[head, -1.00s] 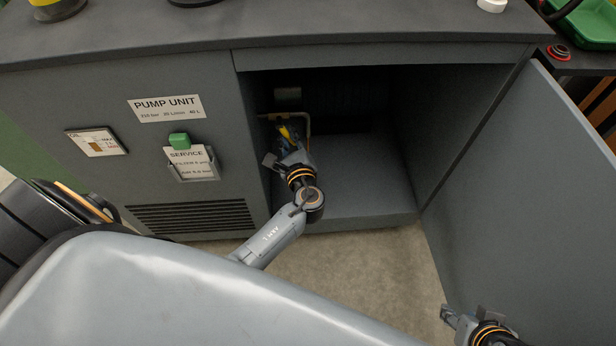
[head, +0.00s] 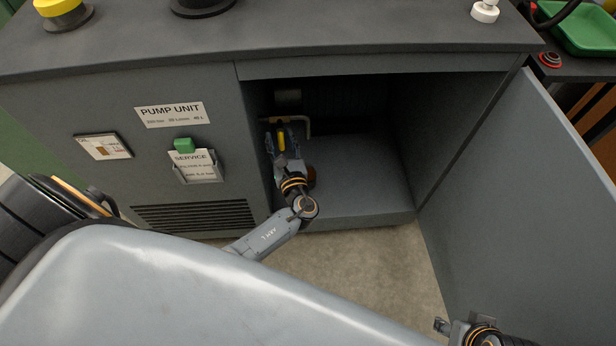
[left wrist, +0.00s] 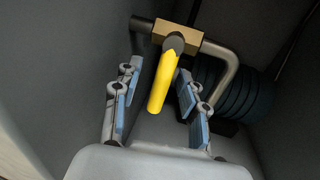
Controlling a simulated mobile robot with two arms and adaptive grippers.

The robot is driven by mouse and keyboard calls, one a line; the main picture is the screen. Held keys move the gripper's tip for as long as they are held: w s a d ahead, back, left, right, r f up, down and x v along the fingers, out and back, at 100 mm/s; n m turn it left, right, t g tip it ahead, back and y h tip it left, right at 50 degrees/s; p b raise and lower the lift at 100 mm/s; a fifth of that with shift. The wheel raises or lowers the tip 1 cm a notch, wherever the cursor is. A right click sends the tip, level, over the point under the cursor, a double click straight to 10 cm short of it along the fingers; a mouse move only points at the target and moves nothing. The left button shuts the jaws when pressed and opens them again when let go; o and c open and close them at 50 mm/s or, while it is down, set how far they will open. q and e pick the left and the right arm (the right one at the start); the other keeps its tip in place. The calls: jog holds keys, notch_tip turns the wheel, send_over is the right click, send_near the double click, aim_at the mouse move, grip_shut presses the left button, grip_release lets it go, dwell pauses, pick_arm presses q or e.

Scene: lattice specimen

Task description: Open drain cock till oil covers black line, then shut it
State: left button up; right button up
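The drain cock's yellow lever (left wrist: 163,80) hangs from a brass body (left wrist: 190,38) in the left wrist view; the lever (head: 281,140) also shows inside the open cabinet in the head view. My left gripper (left wrist: 158,92) is open, its blue-padded fingers on either side of the lever, with visible gaps. It also shows in the head view (head: 282,148). The oil gauge (head: 104,146) is on the cabinet front, showing a small brown patch; its black line is too small to make out. My right gripper (head: 445,326) is partly visible at bottom right, away from the cock.
A bent pipe (left wrist: 232,68) runs beside the cock. The cabinet wall is close on the left, and the open door (head: 530,190) stands at the right. A service card holder (head: 197,172) is on the front. The cabinet floor (head: 360,185) is clear at right.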

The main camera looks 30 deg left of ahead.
pick_arm(q)
jog(key=v, duration=1.2)
